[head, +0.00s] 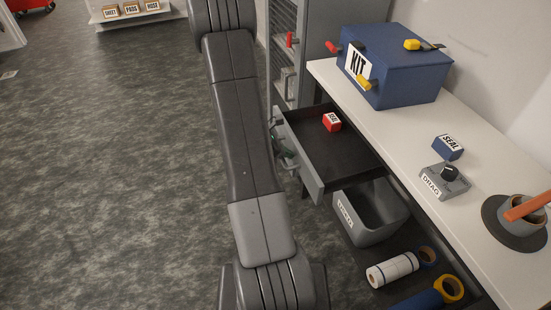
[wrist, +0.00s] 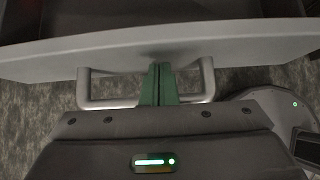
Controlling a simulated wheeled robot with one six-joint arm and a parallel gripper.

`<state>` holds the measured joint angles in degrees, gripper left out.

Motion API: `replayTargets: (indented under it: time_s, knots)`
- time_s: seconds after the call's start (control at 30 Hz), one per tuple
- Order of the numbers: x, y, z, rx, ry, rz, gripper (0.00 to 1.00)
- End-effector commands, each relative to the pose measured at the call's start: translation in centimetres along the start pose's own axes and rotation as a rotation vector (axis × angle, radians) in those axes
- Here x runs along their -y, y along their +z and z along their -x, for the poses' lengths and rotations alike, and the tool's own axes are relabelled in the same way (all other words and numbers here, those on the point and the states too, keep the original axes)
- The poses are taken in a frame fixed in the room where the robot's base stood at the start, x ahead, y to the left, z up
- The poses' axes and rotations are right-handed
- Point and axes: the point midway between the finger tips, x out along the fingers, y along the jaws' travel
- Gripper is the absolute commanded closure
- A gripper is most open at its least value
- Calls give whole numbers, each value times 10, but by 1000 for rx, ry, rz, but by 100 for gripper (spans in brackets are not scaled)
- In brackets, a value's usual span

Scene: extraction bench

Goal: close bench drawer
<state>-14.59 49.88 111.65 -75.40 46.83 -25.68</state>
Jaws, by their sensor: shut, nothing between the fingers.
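The bench drawer (head: 302,160) is pulled open from under the bench in the head view, with its dark inside showing. A red labelled block (head: 332,122) lies in it. In the wrist view the drawer's grey front panel (wrist: 230,45) spans the picture, with a pale bar handle (wrist: 110,102) on it. My gripper (wrist: 160,70) is shut and empty. Its green fingers overlap the middle of the handle and point at the panel; whether they touch it I cannot tell. In the head view my arm hides most of the gripper.
A grey bin (head: 370,232) stands below and right of the drawer. The white bench top (head: 380,130) holds a blue KIT box (head: 405,75), a SEAL block (head: 448,148) and a DRAG device (head: 440,182). Rolls (head: 392,270) lie on the lower shelf.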

Motion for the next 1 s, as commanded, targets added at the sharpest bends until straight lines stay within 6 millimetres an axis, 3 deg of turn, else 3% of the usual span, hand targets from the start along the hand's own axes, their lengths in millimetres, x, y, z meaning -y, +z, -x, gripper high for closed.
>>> replayTargets:
  time_s: [0.1,0.5,0.73,1.0]
  knots:
    - [1,19,-27,1,-4,-9,100]
    - [1,94,-98,2,-3,-6,100]
    - [1,122,-124,1,-2,-4,100]
    - [0,137,-137,1,0,-1,100]
